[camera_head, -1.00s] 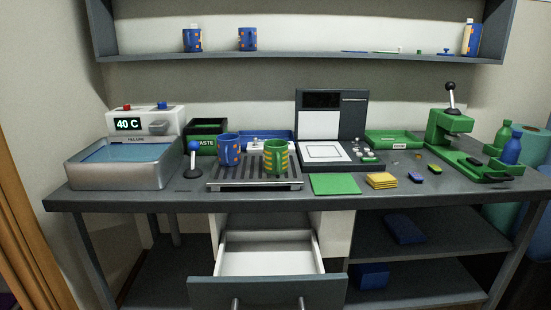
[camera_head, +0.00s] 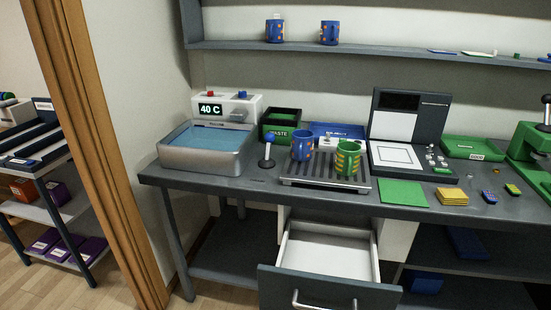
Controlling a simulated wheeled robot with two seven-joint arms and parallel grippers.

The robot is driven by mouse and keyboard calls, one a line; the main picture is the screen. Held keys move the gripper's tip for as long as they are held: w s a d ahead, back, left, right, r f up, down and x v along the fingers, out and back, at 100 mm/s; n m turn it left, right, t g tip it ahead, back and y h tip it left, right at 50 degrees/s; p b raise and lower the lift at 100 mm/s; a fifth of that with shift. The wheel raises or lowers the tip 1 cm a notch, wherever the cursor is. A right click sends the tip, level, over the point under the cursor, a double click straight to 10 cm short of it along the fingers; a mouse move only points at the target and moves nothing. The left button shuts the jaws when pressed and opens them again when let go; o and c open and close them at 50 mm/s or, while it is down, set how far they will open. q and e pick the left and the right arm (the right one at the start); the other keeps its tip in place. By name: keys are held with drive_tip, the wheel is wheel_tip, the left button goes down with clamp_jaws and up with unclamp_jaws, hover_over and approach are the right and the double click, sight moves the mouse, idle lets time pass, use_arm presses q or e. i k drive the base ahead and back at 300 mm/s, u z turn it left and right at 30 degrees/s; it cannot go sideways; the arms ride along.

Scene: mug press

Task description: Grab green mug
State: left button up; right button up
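The green mug (camera_head: 348,158) with yellow marks stands upright on the slatted drip tray (camera_head: 300,181) on the workbench. A blue mug (camera_head: 302,146) with orange marks stands just left of it on the same tray. Neither of my grippers shows in the head view.
A water bath (camera_head: 208,160) reading 40 C and a blue-knobbed lever (camera_head: 267,152) stand left of the tray. A green sheet (camera_head: 403,193) and yellow pads (camera_head: 452,196) lie to the right. An open drawer (camera_head: 328,252) juts out below. A wooden door frame (camera_head: 95,150) stands at left.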

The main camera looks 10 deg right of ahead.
sight(348, 156)
drive_tip(key=u, duration=3.5)
drive_tip(key=k, duration=3)
drive_tip(key=z, duration=1.4)
drive_tip(key=i, duration=0.45)
drive_tip(key=u, duration=0.05)
